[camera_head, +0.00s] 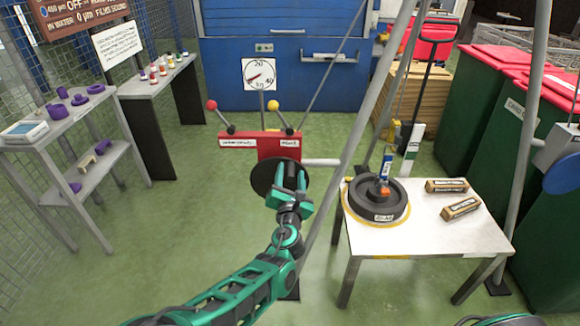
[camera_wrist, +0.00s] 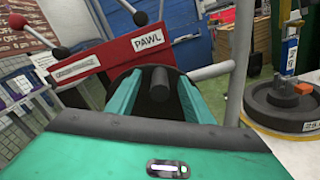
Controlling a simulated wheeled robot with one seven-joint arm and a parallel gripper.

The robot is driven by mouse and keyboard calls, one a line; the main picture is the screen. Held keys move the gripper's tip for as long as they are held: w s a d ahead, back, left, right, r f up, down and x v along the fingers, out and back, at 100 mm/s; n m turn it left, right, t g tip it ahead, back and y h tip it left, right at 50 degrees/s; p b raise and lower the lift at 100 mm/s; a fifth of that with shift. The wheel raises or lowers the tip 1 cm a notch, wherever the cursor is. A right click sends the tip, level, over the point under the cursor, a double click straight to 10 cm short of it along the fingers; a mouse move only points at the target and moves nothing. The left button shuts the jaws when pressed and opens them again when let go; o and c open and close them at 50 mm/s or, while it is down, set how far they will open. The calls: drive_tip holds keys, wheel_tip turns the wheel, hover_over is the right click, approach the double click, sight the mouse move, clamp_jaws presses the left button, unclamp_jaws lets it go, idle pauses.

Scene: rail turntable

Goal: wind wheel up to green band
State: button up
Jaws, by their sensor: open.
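The winch has a red housing (camera_head: 280,143) with a dark wheel (camera_head: 262,178) on its front, partly hidden by my gripper (camera_head: 291,172). My gripper is open in front of the wheel. In the wrist view its teal fingers stand either side of a dark round handle (camera_wrist: 157,82); I cannot tell whether they touch it. A dark round weight (camera_head: 378,203) with an orange piece on top sits on the white table within a yellow ring. A blue and white upright marker (camera_head: 387,167) shows just behind it. A white post with a green part (camera_head: 413,142) stands behind the table.
Red-knobbed (camera_head: 211,105) and yellow-knobbed (camera_head: 272,105) levers rise from the housing below a round dial (camera_head: 260,75). Grey frame legs pass right of my gripper. Two labelled blocks (camera_head: 460,208) lie on the table (camera_head: 410,239). Shelves stand left; the green floor between is clear.

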sight(299, 169)
clamp_jaws()
drive_tip(key=shift+d+f+m, duration=0.4)
drive_tip(key=shift+d+m, duration=0.2)
drive_tip(key=shift+m, duration=0.2)
drive_tip(key=shift+d+f+m, duration=0.4)
drive_tip(key=shift+d+m, duration=0.15)
drive_tip(key=shift+m, duration=0.25)
drive_tip(key=shift+d+f, duration=0.1)
drive_tip(key=shift+s+d+f+m, duration=0.1)
drive_tip(key=shift+d+f+m, duration=0.45)
drive_tip(key=shift+m, duration=0.45)
drive_tip(key=shift+s+d+f+m, duration=0.1)
drive_tip(key=shift+d+f+m, duration=0.2)
drive_tip(key=shift+f+m, duration=0.55)
drive_tip(key=shift+r+m, duration=0.15)
drive_tip(key=shift+m, duration=0.1)
drive_tip(key=f+m, duration=0.2)
drive_tip(key=m, duration=0.1)
drive_tip(key=shift+d+f, duration=0.35)
drive_tip(key=shift+d, duration=0.05)
